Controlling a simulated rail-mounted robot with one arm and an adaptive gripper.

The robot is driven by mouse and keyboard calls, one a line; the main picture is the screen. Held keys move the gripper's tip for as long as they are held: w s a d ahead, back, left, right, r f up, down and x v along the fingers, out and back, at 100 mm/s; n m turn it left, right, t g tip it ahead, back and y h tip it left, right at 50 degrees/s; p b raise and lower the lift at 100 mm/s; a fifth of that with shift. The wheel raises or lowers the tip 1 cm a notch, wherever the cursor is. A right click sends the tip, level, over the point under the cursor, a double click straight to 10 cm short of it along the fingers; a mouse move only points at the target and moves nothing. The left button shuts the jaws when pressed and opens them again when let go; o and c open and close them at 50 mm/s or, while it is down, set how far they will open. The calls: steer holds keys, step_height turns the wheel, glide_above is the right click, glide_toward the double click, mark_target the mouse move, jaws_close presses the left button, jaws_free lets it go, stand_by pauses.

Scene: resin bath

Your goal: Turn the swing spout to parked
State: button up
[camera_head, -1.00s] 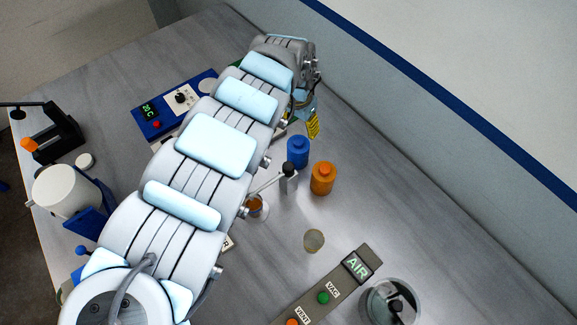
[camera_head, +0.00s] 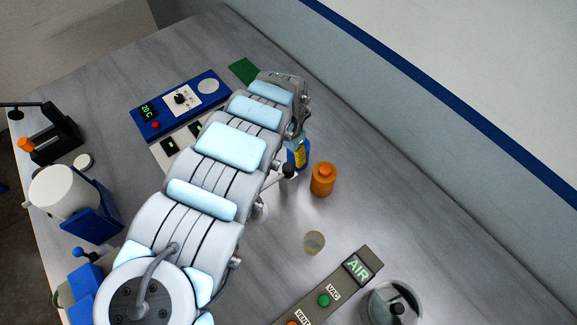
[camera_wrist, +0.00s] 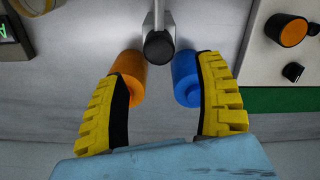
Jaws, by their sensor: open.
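The swing spout shows in the wrist view as a grey arm with a round black cap (camera_wrist: 158,47) at its pivot. In the head view its black cap (camera_head: 288,170) stands beside my wrist, and much of its arm is hidden by my arm. My gripper (camera_wrist: 166,68) is open and empty, its yellow fingers on either side below the cap. From the wrist view I cannot tell how far above the spout the fingers are. An orange bottle (camera_wrist: 130,68) and a blue bottle (camera_wrist: 186,72) flank the cap.
The orange bottle (camera_head: 323,179) stands close right of the spout. A small cup (camera_head: 314,242), the AIR/VAC/VENT panel (camera_head: 325,296) and a round chamber (camera_head: 392,303) lie nearer. A blue control panel (camera_head: 181,103) is at left. The right side of the bench is clear.

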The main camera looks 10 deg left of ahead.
mark_target(288, 166)
steer(key=shift+f, duration=3.7)
steer(key=c, duration=1.3)
